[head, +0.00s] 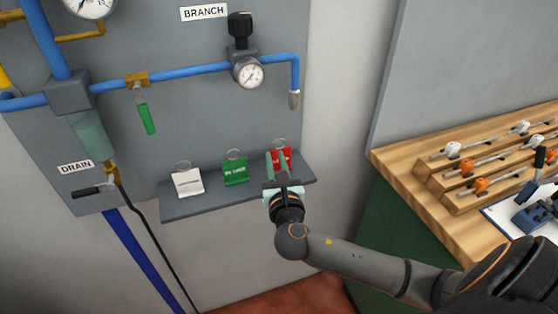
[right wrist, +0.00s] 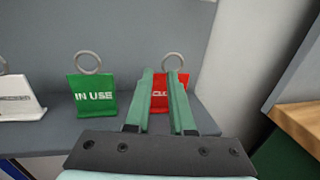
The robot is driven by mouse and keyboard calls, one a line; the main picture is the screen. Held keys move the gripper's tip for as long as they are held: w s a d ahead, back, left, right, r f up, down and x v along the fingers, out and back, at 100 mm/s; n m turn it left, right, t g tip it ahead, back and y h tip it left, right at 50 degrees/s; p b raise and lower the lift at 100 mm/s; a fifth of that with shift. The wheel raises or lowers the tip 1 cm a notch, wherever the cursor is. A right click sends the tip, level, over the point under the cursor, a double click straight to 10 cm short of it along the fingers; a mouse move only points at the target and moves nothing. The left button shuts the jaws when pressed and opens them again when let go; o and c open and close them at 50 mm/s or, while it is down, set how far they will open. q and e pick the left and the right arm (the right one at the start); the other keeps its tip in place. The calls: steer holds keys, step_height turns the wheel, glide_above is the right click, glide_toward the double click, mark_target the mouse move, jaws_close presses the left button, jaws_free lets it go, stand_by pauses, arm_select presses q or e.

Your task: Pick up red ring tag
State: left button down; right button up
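The red ring tag (head: 283,154) stands at the right end of the grey shelf (head: 218,199), with its metal ring on top. In the right wrist view, the red tag (right wrist: 160,92) shows between and just beyond the finger ends, its lettering partly hidden. My right gripper (head: 277,168) is in front of it, fingers pointing at the panel. The fingers (right wrist: 162,80) are apart with a gap between them. I cannot tell whether they touch the tag. My left gripper is not in view.
A green "IN USE" tag (head: 235,170) and a white tag (head: 187,181) stand left of the red one. Blue pipe (head: 190,72) with a gauge (head: 248,73) runs above. A wooden bench (head: 404,170) with racked valves is at the right.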

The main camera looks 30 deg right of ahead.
mark_target(274, 150)
steer(key=x, duration=0.5)
steer(key=shift+d+r, duration=0.2)
jaws_close()
stand_by(1.2)
